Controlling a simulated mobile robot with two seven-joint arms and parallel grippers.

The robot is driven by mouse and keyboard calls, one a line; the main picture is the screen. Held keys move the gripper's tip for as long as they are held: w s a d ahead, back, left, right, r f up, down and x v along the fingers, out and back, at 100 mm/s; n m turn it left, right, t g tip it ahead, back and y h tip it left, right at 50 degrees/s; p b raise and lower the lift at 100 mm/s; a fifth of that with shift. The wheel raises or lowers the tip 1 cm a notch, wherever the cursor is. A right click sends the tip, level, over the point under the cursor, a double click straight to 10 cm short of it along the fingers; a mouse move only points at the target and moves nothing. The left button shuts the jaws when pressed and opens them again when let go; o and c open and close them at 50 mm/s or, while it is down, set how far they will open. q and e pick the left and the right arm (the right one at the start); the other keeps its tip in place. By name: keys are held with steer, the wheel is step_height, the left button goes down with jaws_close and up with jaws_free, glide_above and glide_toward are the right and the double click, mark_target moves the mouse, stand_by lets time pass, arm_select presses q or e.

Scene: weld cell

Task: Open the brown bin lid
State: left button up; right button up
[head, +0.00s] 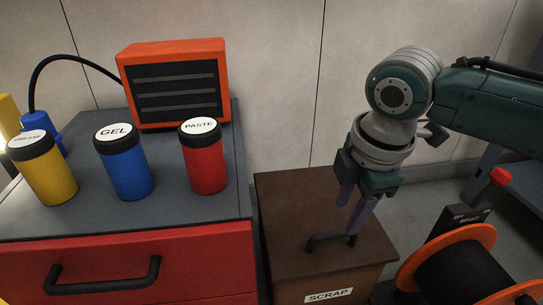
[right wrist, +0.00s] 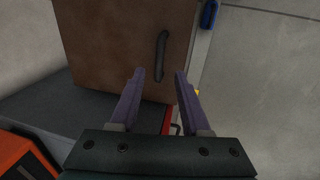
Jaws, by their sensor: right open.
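The brown bin (head: 283,287) stands on the floor right of the red cabinet, with a SCRAP label on its front. Its brown lid (head: 290,200) lies flat and closed, and a dark bar handle (head: 322,243) is on it near the front edge. My right gripper (head: 348,222) points down over the lid, open, with its purple fingers close to the handle's right end. In the right wrist view the handle (right wrist: 161,56) lies beyond the fingertips (right wrist: 160,72), roughly in line with the gap, and nothing is between them. My left gripper is not seen.
A red cabinet (head: 200,262) with a grey top stands at the left, bearing yellow, blue (head: 124,172) and red (head: 204,165) jars and an orange heater-like box (head: 175,85). An orange-rimmed black spool (head: 460,275) is close at the bin's right. A wall is behind.

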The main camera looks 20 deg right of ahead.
mark_target(338, 233)
steer(key=f+b, duration=0.1)
steer(key=f, duration=0.1)
steer(key=f+b, duration=0.1)
steer(key=f, duration=0.1)
steer(key=w+f+b, duration=0.1)
steer(key=f+b, duration=0.1)
steer(key=shift+d, duration=0.2)
steer(key=shift+c, duration=0.3)
jaws_close()
stand_by(0.9)
